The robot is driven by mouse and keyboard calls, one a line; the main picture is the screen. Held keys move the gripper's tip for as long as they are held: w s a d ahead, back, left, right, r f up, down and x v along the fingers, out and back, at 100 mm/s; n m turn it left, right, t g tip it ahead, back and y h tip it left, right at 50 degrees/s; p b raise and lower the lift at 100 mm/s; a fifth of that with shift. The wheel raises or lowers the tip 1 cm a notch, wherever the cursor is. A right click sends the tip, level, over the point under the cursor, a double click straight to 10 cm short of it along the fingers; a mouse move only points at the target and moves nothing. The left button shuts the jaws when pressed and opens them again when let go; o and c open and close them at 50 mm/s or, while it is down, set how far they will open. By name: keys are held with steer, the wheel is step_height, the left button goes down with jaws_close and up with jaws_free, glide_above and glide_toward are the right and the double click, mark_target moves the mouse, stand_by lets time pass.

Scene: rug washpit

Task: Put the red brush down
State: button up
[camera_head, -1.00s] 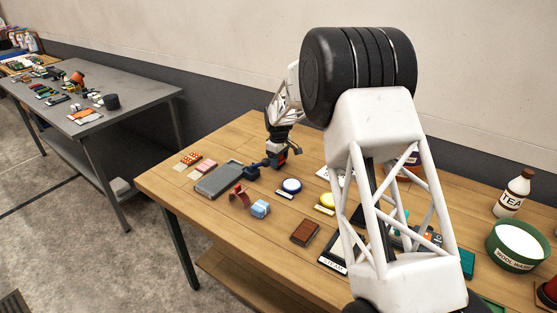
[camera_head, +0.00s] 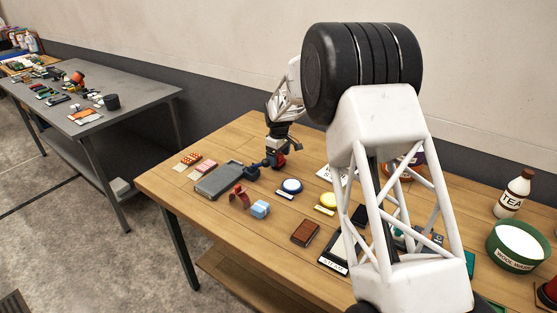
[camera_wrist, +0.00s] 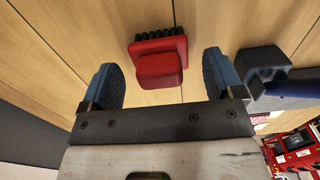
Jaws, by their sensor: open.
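The red brush (camera_wrist: 158,68) lies on the wooden table (camera_wrist: 212,20) in the wrist view, its dark bristles along the upper edge. My gripper (camera_wrist: 162,62) is open, with one blue-padded finger on each side of the brush and a visible gap on both sides. The fingers do not touch the brush in this view. In the head view my gripper (camera_head: 277,155) is low over the far left part of the table, and a bit of red (camera_head: 281,161) shows at its fingers. Most of the brush is hidden there.
A dark blue block-like object (camera_wrist: 262,68) is close beside the right finger.

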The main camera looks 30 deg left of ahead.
mark_target(281, 155)
step_height(281, 155, up, 10)
steer(key=shift+r, duration=0.1)
stand_by(0.4)
stand_by(0.5)
steer(key=shift+d, duration=0.1)
steer(key=d+r+m, duration=0.2)
steer(key=d+r, duration=0.4)
steer(key=d, duration=0.5)
steer(key=d+r+m, duration=0.2)
steer(key=d+r, duration=0.4)
steer(key=d, duration=0.4)
steer(key=s+d+r+m+t, duration=0.15)
steer(key=s+d+r, duration=0.25)
steer(key=d, duration=0.8)
steer(key=s+d+r+m, duration=0.3)
steer(key=s+d+r, duration=0.1)
steer(key=d, duration=0.8)
steer(key=s+d+m, duration=0.5)
steer(key=s+d, duration=1)
steer(key=d, duration=0.2)
steer(key=s+d+f+m, duration=0.2)
steer(key=s+d, duration=0.3)
steer(key=s, duration=0.5)
steer(key=s+d+f+m+t, duration=0.1)
steer(key=s+d+f+m, duration=0.1)
steer(key=s+d, duration=0.4)
steer(key=s+f, duration=0.1)
steer(key=s, duration=0.3)
steer(key=shift+f+m, duration=0.35)
steer(key=shift+f, duration=0.05)
